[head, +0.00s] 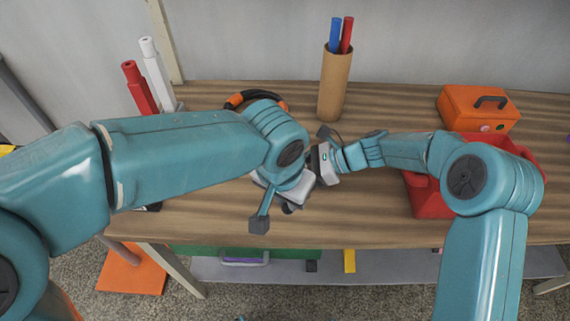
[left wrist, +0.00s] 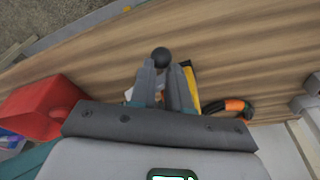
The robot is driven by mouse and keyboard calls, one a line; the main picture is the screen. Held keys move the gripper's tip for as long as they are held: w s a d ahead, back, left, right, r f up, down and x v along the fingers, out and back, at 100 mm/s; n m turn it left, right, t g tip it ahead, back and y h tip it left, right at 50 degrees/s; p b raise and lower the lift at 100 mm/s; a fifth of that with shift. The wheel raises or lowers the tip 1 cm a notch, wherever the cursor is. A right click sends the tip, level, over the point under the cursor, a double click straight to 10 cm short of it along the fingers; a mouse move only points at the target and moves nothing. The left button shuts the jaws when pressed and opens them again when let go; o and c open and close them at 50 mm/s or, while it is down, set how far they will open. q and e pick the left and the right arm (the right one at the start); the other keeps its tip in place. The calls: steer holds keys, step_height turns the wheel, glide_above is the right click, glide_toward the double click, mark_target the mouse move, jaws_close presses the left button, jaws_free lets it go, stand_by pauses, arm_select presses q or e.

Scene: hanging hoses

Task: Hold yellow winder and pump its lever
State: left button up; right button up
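The yellow winder (left wrist: 191,84) shows only as a yellow edge beside my left fingers in the left wrist view. A round black knob (left wrist: 161,57) sits just beyond the fingertips; it looks like the end of the lever. My left gripper (left wrist: 167,68) has a gap between its two fingers, and the knob is not clamped between them. In the head view my left gripper (head: 294,205) is low over the table's front part and covers the winder. My right gripper (head: 316,168) reaches in from the right, close against the left one; its fingertips are hidden.
An orange-black ring (head: 256,98) lies behind my left forearm. A brown tube (head: 335,86) with a blue and a red stick stands at the back. Red and white hoses (head: 139,88) stand left.

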arm_select(q)
steer(key=shift+f, duration=0.1)
steer(key=shift+f, duration=0.75)
steer(key=shift+w+d+v, duration=0.1)
steer(key=shift+w+v, duration=0.1)
steer(key=shift+v, duration=1)
steer(key=shift+w+d+v, duration=0.15)
steer(key=shift+w+v, duration=0.05)
steer(key=shift+v, duration=0.95)
steer(key=shift+w+r, duration=0.4)
steer(key=shift+r, duration=0.45)
steer(key=shift+w+r, duration=0.35)
steer(key=shift+r, duration=0.55)
steer(key=shift+s+f, duration=0.25)
steer(key=shift+f, duration=0.75)
steer(key=shift+s+f, duration=0.3)
steer(key=shift+f, duration=0.7)
